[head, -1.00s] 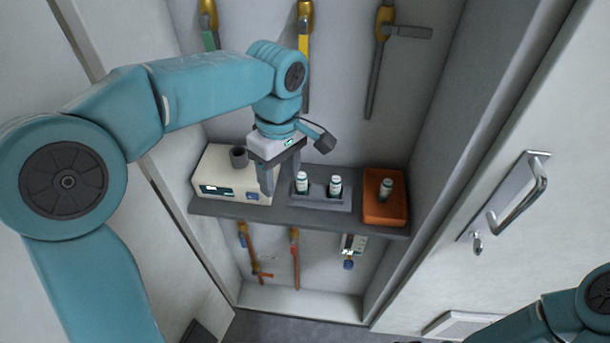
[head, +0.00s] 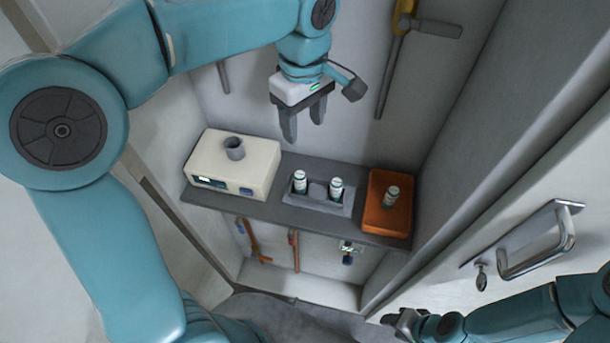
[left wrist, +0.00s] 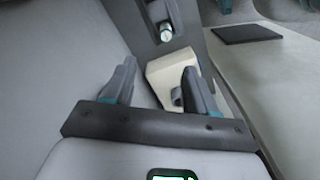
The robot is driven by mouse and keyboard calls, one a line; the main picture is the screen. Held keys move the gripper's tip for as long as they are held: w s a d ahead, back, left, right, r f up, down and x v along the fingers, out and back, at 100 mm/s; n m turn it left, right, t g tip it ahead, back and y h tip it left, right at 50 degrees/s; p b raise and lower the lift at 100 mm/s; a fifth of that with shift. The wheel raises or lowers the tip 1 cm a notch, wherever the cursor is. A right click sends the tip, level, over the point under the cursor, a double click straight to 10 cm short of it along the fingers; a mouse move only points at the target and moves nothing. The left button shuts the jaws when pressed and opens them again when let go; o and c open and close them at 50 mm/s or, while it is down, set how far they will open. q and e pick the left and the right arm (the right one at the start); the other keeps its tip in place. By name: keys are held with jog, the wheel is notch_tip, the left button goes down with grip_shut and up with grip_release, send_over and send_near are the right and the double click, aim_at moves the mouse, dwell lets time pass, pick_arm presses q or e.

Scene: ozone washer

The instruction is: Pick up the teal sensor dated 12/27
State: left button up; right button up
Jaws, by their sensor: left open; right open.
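Two small white-and-teal cylindrical sensors stand in a grey holder (head: 318,206) on the shelf, a left one (head: 299,181) and a right one (head: 336,188). A third, greyer cylinder (head: 391,196) stands in an orange tray (head: 377,218) to their right. No date is readable on any of them. My left gripper (head: 304,130) is open and empty, fingers down, above the back of the shelf. In the left wrist view one sensor (left wrist: 166,32) shows beyond its open fingers (left wrist: 160,85). My right gripper (head: 402,322) is at the bottom right, far from the sensors.
A door with a metal handle (head: 540,240) is on the right.

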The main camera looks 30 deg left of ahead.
pick_arm(q)
send_over(299, 175)
jog(key=f, duration=1)
jog(key=shift+w, duration=0.35)
jog(key=shift+s+f, duration=0.15)
jog(key=shift+f, duration=0.1)
jog(key=shift+s+f+p, duration=0.15)
jog(key=shift+f+p, duration=0.4)
jog(key=shift+f, duration=2.2)
jog(key=c, duration=0.6)
grip_shut()
